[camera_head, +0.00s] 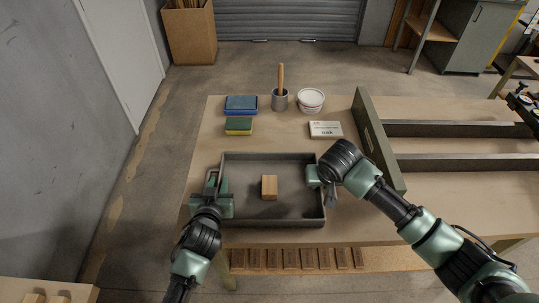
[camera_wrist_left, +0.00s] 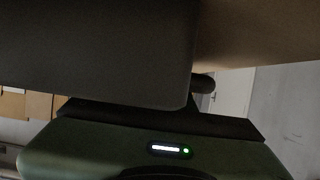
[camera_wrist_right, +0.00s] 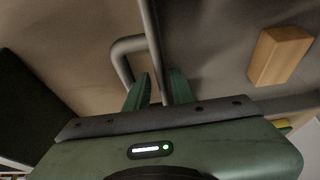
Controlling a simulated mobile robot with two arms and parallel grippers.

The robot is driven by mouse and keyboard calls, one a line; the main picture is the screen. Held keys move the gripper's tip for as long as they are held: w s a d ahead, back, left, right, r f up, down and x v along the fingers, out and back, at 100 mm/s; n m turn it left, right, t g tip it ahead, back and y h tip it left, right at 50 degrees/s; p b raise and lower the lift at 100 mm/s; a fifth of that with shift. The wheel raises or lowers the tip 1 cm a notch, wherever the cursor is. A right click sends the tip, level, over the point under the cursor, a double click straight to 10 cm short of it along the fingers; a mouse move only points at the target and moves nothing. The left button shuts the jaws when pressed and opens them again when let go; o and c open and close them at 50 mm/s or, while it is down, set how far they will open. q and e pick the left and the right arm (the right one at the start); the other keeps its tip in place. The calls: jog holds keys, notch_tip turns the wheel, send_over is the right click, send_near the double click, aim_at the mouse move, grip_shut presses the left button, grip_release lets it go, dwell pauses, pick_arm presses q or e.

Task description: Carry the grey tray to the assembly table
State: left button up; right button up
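The grey tray (camera_head: 270,220) sits on a light wooden table (camera_head: 225,112) near its front edge, with a small wooden block (camera_head: 269,187) inside. The block also shows in the right wrist view (camera_wrist_right: 279,55). My left gripper (camera_head: 215,183) is at the tray's left wall; in the left wrist view a dark surface fills the foreground and hides its fingers. My right gripper (camera_head: 322,183) is at the right wall. In the right wrist view its fingers (camera_wrist_right: 159,88) are a narrow gap apart around a grey bar beside a bent handle. Whether either grips firmly is unclear. I cannot tell which table is the assembly table.
A green upright panel (camera_head: 376,142) and dark rails (camera_head: 455,163) stand at right.

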pick_arm(q)
jog(key=shift+r, duration=0.1)
pick_arm(e)
jog(key=shift+r, duration=0.1)
pick_arm(q)
jog(key=v, duration=1.2)
pick_arm(e)
jog(key=shift+s+a+r, duration=0.1)
jog(key=v, duration=1.2)
pick_arm(q)
jog(key=shift+s, duration=0.1)
